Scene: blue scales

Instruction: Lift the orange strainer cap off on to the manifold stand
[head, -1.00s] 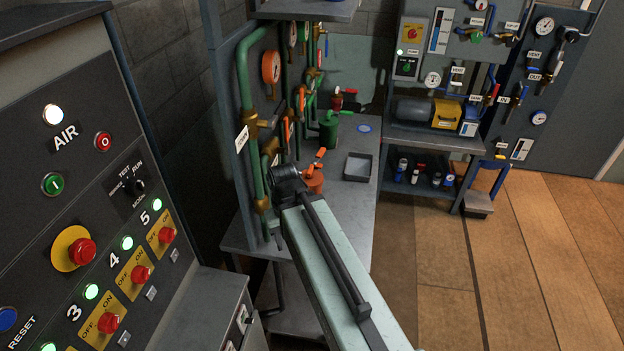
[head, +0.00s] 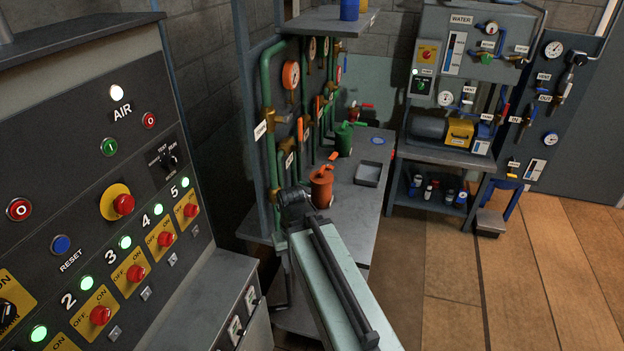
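The orange strainer (head: 321,188) stands upright on the grey bench top of the manifold stand (head: 345,228), with an orange cap and lever handle (head: 331,161) on top. The cap appears seated on the body. My arm reaches in from the bottom of the head view, and its dark end joint is just left of and in front of the strainer, partly covering its lower left. My gripper fingers do not show, so I cannot see whether they hold anything. Whether the arm touches the strainer is unclear.
Behind the strainer stand a green strainer (head: 344,140), a shallow grey tray (head: 368,174) and a blue ring mark (head: 378,141). Green pipes (head: 268,155) with gauges and valves rise at left. A control panel (head: 90,190) fills the left. Open floor (head: 440,285) lies right.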

